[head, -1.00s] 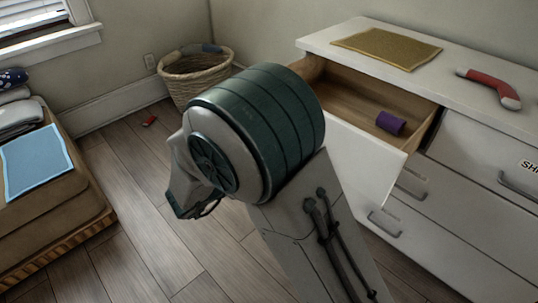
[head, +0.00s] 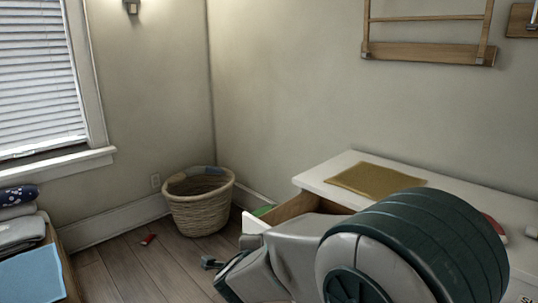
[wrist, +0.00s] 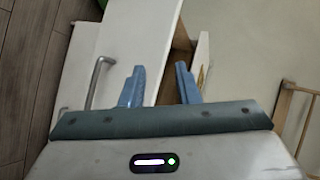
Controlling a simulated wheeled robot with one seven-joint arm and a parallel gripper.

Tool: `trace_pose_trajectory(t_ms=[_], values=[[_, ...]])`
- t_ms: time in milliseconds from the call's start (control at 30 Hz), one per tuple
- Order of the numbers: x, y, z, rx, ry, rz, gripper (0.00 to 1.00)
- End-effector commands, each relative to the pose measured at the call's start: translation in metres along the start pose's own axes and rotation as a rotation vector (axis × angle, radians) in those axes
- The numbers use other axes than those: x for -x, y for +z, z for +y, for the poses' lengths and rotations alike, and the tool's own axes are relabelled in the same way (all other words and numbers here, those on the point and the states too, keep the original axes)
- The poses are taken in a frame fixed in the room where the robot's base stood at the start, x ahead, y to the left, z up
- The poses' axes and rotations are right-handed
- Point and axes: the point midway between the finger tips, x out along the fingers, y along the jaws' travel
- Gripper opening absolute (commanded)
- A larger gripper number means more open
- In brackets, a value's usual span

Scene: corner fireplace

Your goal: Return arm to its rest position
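My gripper (wrist: 160,72) shows in the wrist view with its two blue fingers spread apart and nothing held between them. In the head view my arm bulks large at the lower right and hides much of the dresser. The wrist view looks onto the white drawer front and a metal handle (wrist: 98,80), behind and beside the fingers. Whether the fingers touch anything cannot be told.
An open drawer (head: 296,207) sticks out of the white dresser (head: 350,160), which has a yellow mat (head: 374,180) on top. A wicker basket (head: 199,212) stands in the corner. A small red thing (head: 149,240) lies on the floor. Folded cloths (head: 20,235) are at left.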

Motion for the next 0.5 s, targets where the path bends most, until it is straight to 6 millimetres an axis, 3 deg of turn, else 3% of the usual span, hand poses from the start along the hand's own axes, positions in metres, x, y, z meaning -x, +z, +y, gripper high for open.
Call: trace_pose_trajectory(t_ms=[33,200,367,500], values=[[0.014,-0.008,-0.031,0.052,0.007,-0.063,0.29],[0.053,-0.023,-0.073,0.318,0.044,-0.287,0.29],[0.102,-0.050,-0.093,0.607,0.094,-0.454,0.29],[0.150,-0.087,-0.096,0.874,0.174,-0.570,0.29]])
